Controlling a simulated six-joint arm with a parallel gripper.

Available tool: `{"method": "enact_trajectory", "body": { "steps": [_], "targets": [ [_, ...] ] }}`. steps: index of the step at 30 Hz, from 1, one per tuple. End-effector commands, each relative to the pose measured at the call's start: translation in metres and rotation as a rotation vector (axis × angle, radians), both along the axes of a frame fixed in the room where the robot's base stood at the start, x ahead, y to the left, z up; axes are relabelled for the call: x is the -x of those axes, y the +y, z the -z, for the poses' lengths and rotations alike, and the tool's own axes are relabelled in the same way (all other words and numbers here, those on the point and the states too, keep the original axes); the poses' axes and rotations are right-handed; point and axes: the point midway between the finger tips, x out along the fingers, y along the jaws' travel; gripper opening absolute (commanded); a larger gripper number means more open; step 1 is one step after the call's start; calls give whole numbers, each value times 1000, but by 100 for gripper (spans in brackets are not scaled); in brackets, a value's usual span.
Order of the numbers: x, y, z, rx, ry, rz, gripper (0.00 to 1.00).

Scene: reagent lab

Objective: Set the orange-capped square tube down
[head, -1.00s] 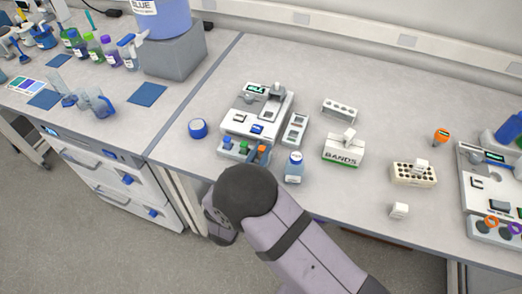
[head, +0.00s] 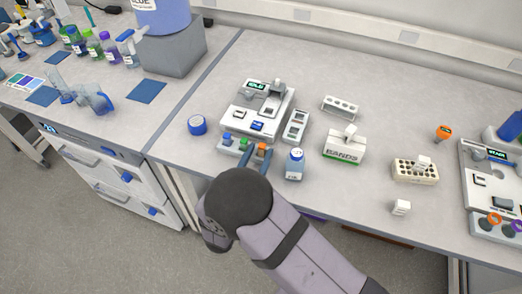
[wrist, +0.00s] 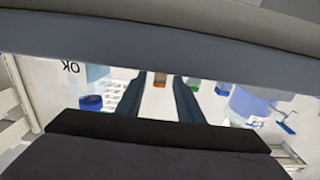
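The orange-capped square tube (head: 262,147) stands at the right end of a short row on the front of a white instrument (head: 236,125), beside a green-capped tube (head: 244,143) and a blue-capped tube (head: 228,138). My gripper (head: 257,157) is low at the instrument's front edge, with its fingers at the orange cap. The lower part of the tube is hidden.
A small device (head: 296,126), a BANDS box (head: 344,146) and a cream rack (head: 414,170) are farther right. A round blue-topped pot (head: 197,125) is left of the instrument. The bench front edge runs under my arm.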

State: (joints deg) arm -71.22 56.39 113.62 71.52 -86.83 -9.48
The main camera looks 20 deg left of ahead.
Motion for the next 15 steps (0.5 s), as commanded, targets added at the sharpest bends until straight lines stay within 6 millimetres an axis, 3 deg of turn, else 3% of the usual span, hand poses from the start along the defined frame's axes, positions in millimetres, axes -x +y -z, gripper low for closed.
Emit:
{"method": "enact_trajectory", "body": {
  "steps": [7,14,15],
  "targets": [
    [35,-1,6,-2,0,-4,34],
    [49,-2,4,-1,0,-1,34],
    [50,-2,4,-1,0,-1,38]
  ]
}}
